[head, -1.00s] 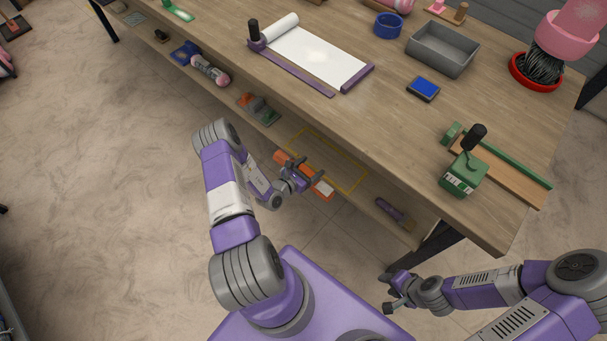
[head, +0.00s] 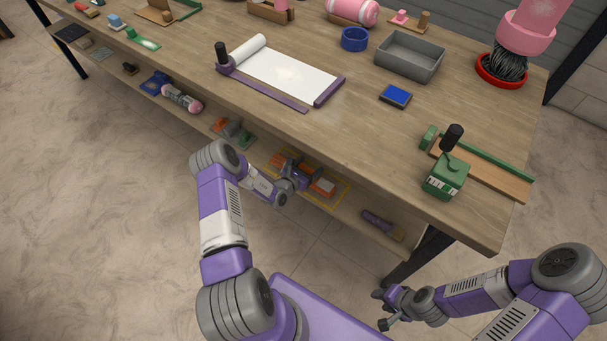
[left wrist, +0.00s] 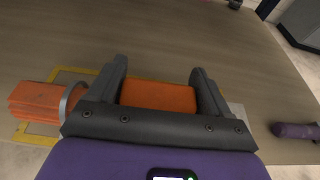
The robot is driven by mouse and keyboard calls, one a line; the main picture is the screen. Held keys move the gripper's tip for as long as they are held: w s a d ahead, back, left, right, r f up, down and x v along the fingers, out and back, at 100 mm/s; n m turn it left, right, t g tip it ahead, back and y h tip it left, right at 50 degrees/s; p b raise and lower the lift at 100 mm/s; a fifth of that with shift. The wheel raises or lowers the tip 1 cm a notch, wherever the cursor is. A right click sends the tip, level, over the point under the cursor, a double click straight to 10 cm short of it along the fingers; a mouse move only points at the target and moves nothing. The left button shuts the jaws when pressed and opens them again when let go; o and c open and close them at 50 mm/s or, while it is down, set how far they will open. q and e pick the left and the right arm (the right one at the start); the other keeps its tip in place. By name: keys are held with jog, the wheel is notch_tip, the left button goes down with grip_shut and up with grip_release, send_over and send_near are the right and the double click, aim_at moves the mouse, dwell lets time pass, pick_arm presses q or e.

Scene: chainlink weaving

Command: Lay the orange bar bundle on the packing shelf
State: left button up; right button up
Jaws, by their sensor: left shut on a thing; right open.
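The orange bar bundle (head: 324,187) is between the fingers of my left gripper (head: 300,174), which is shut on it. In the left wrist view the bundle (left wrist: 157,95) shows between both fingers, with its left end sticking out. The packing shelf (head: 350,213) is the low wooden board under the table, with a yellow outlined rectangle (head: 345,194). The bundle is over this rectangle; whether it touches the board I cannot tell. The gripper hides its middle. My right gripper (head: 383,309) is open and empty, in front of the table's right leg.
A purple object (head: 378,221) lies on the shelf right of the outline. A grey-orange-green object (head: 232,131) lies to the left. The tabletop edge overhangs the shelf. A green tool (head: 446,177) and a paper roll board (head: 285,75) stand on the table above.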

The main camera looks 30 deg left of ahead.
pick_arm(q)
jog(key=shift+b+x, duration=0.8)
jog(key=shift+x, duration=0.8)
jog(key=shift+f+b, duration=0.45)
jog(key=shift+f, duration=0.1)
jog(key=shift+f+b, duration=0.4)
jog(key=shift+f, duration=0.25)
jog(key=o, duration=1.7)
jog(key=shift+o, duration=0.2)
jog(key=shift+s+f, duration=0.1)
jog(key=shift+s, duration=0.05)
jog(key=p+v, duration=0.3)
jog(key=v, duration=0.4)
jog(key=shift+s+r, duration=0.2)
jog(key=shift+r, duration=0.05)
